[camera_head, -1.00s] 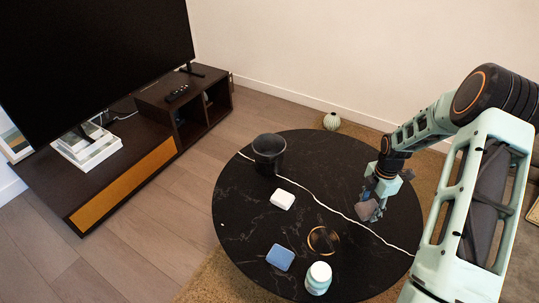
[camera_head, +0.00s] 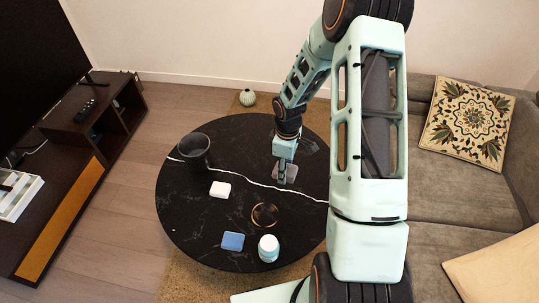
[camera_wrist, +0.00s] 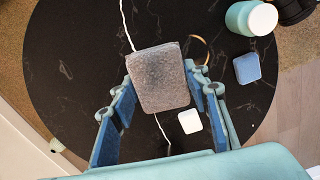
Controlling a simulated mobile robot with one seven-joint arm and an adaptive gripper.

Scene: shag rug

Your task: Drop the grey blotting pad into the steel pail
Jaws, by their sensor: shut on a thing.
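The grey blotting pad (camera_wrist: 160,77) is a rough, flat block between the fingertips of my gripper (camera_wrist: 160,95) in the wrist view. In the head view my gripper (camera_head: 286,172) holds the pad (camera_head: 291,174) above the black table, right of the pail. The fingers partly hide the pad there. The steel pail (camera_head: 194,152) looks dark and stands upright at the back left of the table, apart from the gripper. I do not make out the pail in the wrist view.
The round black marbled table (camera_head: 200,225) also bears a white block (camera_head: 220,189), a blue block (camera_head: 232,241), a white-and-teal jar (camera_head: 268,248) and a gold ring (camera_head: 265,215). A sofa (camera_head: 440,210) is at right, a TV bench (camera_head: 60,200) at left.

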